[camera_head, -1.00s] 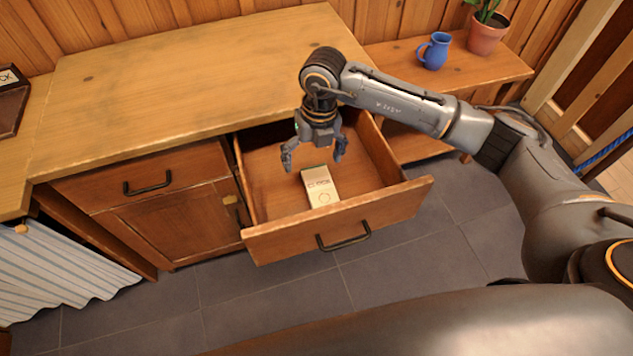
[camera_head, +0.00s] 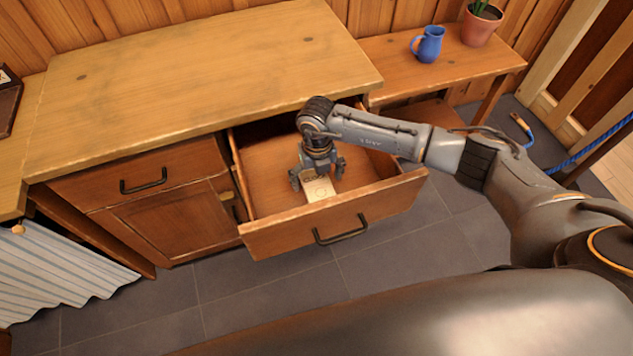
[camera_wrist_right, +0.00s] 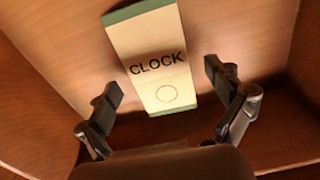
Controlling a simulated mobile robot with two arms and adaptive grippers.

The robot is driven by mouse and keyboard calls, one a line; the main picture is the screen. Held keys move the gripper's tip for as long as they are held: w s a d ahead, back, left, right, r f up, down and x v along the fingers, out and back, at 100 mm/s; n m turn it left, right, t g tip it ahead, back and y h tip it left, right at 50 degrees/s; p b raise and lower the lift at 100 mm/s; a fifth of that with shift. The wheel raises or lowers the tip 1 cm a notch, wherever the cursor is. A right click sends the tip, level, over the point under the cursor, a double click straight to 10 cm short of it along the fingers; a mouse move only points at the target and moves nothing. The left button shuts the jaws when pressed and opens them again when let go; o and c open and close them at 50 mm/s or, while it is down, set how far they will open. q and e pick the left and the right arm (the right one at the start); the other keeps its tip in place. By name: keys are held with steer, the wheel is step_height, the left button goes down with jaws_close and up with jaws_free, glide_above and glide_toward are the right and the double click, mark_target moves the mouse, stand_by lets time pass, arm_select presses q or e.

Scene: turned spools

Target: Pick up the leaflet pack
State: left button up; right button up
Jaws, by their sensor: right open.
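The leaflet pack (camera_head: 321,189) is a pale flat box lying in the open drawer (camera_head: 272,234). In the right wrist view the leaflet pack (camera_wrist_right: 150,62) shows the word "CLOCK", a circle outline and green ends. My right gripper (camera_head: 318,184) is down inside the drawer, over the pack, and partly hides it in the head view. In the right wrist view the fingers of my right gripper (camera_wrist_right: 162,82) are spread apart with the pack's near end between them. My left gripper is not in view.
The drawer's walls stand around my right gripper, with the front panel and its dark handle (camera_head: 341,230) nearest. The wooden counter (camera_head: 200,70) is bare. A blue mug (camera_head: 428,45) and a potted plant (camera_head: 481,25) stand on the side bench at right.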

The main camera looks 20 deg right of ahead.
steer(key=shift+f, duration=0.6)
steer(key=c, duration=1.3)
steer(key=shift+c, duration=0.2)
steer(key=shift+r, duration=0.15)
